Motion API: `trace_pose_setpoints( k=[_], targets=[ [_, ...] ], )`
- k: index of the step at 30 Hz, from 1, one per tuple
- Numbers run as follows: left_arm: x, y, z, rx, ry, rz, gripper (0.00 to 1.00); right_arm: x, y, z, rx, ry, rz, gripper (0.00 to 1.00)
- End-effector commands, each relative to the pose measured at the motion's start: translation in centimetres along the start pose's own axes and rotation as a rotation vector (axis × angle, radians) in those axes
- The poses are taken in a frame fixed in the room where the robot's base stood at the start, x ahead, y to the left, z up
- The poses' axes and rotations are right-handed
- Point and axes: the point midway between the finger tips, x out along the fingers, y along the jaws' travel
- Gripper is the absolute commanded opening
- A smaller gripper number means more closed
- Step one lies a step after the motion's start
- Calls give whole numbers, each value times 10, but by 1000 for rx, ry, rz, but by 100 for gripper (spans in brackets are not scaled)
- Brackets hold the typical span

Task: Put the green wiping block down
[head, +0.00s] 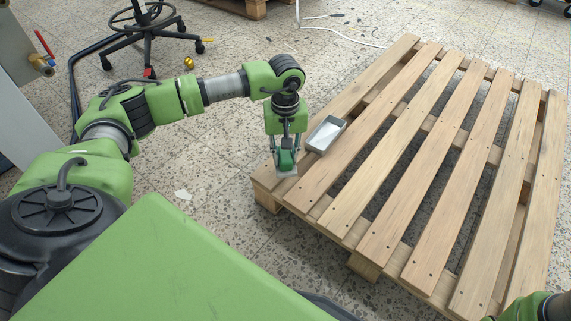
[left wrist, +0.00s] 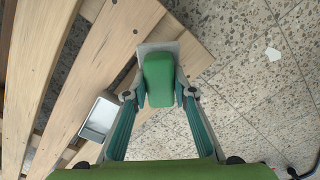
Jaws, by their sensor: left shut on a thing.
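The green wiping block (head: 286,161) is between the fingers of my left gripper (head: 286,150), over the near left corner of the wooden pallet (head: 345,207). In the left wrist view the block (left wrist: 158,82) sits between the two fingertips of the left gripper (left wrist: 160,96), which is shut on it. A thin grey plate (left wrist: 168,47) shows beneath the block and sticks out past its far end. I cannot tell whether the plate is part of the block or whether it touches the wood. My right gripper is out of view.
A small grey metal tray (head: 326,134) stands on the pallet close to the left gripper, and it also shows in the left wrist view (left wrist: 99,118). The pallet's slats have open gaps; most are bare. A wheeled chair (head: 150,30) stands on the speckled floor behind.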

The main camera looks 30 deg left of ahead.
Motion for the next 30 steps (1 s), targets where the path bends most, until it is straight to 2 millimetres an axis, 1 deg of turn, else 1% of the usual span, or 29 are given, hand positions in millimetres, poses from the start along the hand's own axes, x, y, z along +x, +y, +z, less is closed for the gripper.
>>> trace_pose_setpoints(
  k=[5,8,12,15,25,29,30],
  targets=[
    [7,1,-6,-2,1,1,7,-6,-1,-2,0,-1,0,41],
    [18,2,-12,-2,1,1,7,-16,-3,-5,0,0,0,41],
    [34,2,-11,0,1,1,7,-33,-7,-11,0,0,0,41],
    [42,2,-11,-1,1,1,7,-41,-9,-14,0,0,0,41],
    [41,2,-11,-1,1,1,7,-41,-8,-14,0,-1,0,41],
    [45,2,-10,-1,1,0,7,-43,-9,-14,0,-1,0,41],
    [45,2,-10,-1,1,0,32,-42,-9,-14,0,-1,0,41]
  ],
)
